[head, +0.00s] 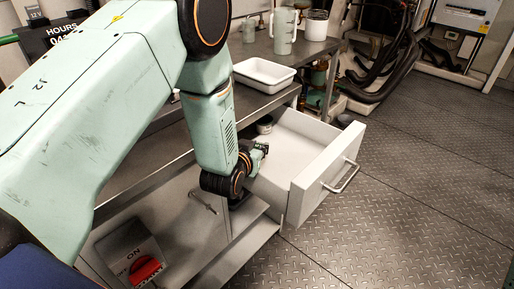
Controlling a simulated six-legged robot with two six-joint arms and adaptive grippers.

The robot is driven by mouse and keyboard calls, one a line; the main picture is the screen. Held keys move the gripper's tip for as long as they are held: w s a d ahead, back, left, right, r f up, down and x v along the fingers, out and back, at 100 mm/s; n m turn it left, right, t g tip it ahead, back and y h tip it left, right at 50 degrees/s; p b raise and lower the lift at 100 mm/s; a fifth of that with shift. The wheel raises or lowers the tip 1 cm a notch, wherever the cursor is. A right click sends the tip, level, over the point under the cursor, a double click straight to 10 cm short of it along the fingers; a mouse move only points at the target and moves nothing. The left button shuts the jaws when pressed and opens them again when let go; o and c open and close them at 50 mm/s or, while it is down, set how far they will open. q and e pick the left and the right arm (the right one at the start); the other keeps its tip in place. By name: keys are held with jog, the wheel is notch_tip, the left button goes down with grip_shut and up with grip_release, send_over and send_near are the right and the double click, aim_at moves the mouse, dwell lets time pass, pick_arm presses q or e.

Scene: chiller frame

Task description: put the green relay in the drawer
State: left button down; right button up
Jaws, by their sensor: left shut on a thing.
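The drawer (297,187) is pulled open below the bench, with its pale inside showing and a metal handle (342,178) on its front. My left gripper (256,157) is low at the drawer's left side, over or close to its near-left edge. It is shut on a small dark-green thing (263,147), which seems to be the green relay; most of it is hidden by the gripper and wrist. I cannot tell whether the relay touches the drawer. My right gripper is not in view.
A small round container (264,126) is at the drawer's back left. A white tray (264,74), a pale green jug (283,32) and a white canister (316,25) stand on the bench. A red switch (145,270) is below left. The floor at right is clear.

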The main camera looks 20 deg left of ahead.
pick_arm(q)
jog(key=shift+s+d+f, duration=0.1)
jog(key=shift+s+f, duration=0.2)
jog(key=shift+f, duration=0.15)
jog(key=c, duration=1.1)
grip_release()
jog(key=shift+f, duration=0.15)
jog(key=shift+s, duration=0.1)
jog(key=shift+w+r+p, duration=0.2)
jog(key=shift+r+p, duration=0.25)
jog(key=shift+r, duration=0.15)
jog(key=v, duration=0.4)
jog(key=p+v, duration=0.1)
jog(key=v, duration=0.3)
jog(key=p+v, duration=0.1)
jog(key=v, duration=0.3)
jog(key=shift+w+r, duration=0.1)
jog(key=shift+r, duration=0.15)
jog(key=shift+w, duration=0.1)
